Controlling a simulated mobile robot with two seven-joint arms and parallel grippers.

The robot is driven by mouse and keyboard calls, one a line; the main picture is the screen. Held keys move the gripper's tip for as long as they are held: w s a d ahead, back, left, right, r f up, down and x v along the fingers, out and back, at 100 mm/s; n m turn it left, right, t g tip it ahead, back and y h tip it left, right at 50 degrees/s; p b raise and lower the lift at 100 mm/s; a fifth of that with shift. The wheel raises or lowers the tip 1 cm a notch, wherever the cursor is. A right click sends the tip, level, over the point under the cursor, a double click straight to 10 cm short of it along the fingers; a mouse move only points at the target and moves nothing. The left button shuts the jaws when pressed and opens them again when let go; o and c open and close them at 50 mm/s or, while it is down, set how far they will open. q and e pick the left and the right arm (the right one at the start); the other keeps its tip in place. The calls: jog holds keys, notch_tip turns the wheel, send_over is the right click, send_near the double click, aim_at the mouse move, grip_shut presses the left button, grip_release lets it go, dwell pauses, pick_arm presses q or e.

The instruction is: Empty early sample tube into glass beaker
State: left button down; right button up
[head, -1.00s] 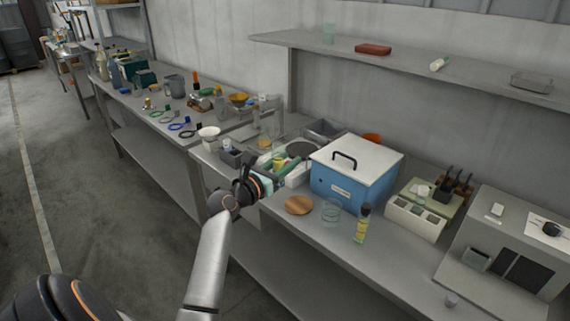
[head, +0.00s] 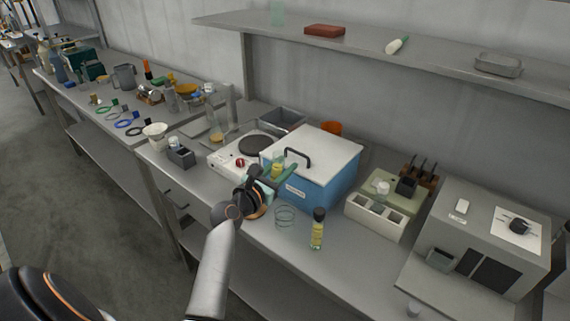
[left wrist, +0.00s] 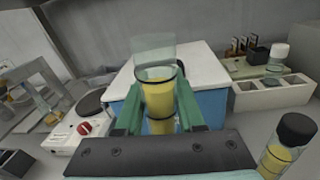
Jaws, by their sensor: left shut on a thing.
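My left gripper (head: 276,173) is shut on an open glass sample tube with yellow liquid. In the left wrist view the tube (left wrist: 158,93) stands roughly upright between the green fingers (left wrist: 186,103), its upper part clear. The gripper is above the bench, in front of the blue box's left side. A clear, empty-looking glass beaker (head: 285,217) stands on the bench just right of the gripper; I cannot make it out in the wrist view. A black-capped vial of yellow liquid (head: 317,230) stands right of the beaker and also shows in the wrist view (left wrist: 283,150). My right gripper is not in view.
The blue box with a white lid (head: 312,170) stands behind the gripper. A hotplate (head: 238,155) is to its left. A block with compartments (head: 375,218) and a grey instrument (head: 480,235) stand to the right. The bench front right of the vial is mostly clear.

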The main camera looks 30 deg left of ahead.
pick_arm(q)
jog(key=a+f+m+g+y, duration=0.1)
jog(key=m, duration=0.4)
jog(key=a+f+m+g+y, duration=0.1)
jog(key=m+y, duration=0.1)
jog(key=m, duration=0.3)
jog(key=s+a+f+m+g+y, duration=0.1)
jog(key=a+m, duration=0.1)
jog(key=m, duration=0.4)
jog(key=shift+f+y, duration=0.2)
jog(key=shift+y, duration=0.2)
dwell(2.0)
jog(key=shift+f, duration=0.1)
dwell(0.3)
